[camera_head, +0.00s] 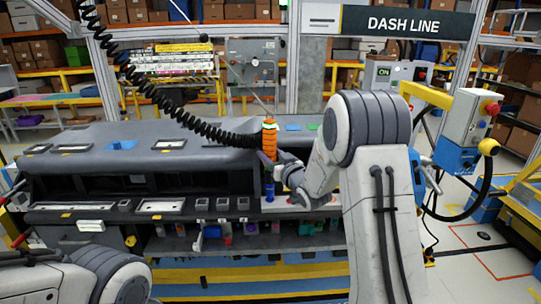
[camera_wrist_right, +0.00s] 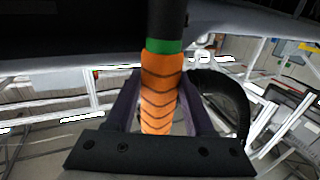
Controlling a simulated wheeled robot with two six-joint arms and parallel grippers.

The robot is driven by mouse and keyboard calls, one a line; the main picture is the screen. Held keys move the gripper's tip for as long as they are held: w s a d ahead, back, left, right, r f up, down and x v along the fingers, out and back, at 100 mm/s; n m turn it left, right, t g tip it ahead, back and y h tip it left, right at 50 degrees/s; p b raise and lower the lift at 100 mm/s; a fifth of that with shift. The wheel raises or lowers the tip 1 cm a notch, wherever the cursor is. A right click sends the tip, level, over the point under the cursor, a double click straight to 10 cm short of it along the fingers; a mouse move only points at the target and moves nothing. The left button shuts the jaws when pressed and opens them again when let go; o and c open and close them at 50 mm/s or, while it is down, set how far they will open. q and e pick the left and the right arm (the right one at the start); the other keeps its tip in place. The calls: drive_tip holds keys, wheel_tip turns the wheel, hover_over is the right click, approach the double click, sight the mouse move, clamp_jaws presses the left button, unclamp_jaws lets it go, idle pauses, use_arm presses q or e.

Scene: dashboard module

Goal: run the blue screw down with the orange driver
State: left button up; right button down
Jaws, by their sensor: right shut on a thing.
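The orange driver (camera_head: 269,140) hangs upright from a black coiled cable over the dashboard module (camera_head: 215,160), right of its middle. My right gripper (camera_wrist_right: 160,108) is shut on the driver's ribbed orange body, with a dark finger on each side. The driver (camera_wrist_right: 160,85) also shows a green band and a dark end in the right wrist view. A small blue piece (camera_head: 269,191) shows straight below the driver at the module's front. I cannot tell if it is the blue screw or the driver's tip, or whether they touch. My left gripper is out of view.
The coiled cable (camera_head: 160,98) runs from the upper left down to the driver. A control box (camera_head: 470,115) with a red button stands at the right. Small parts lie on the shelf (camera_head: 225,242) under the module. My left arm is at the bottom left.

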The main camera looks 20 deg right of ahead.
drive_tip(key=shift+f+b, duration=0.9)
idle(1.4)
drive_tip(key=shift+f+b, duration=0.55)
drive_tip(key=shift+b, duration=1.2)
idle(2.9)
drive_tip(key=shift+r, duration=0.15)
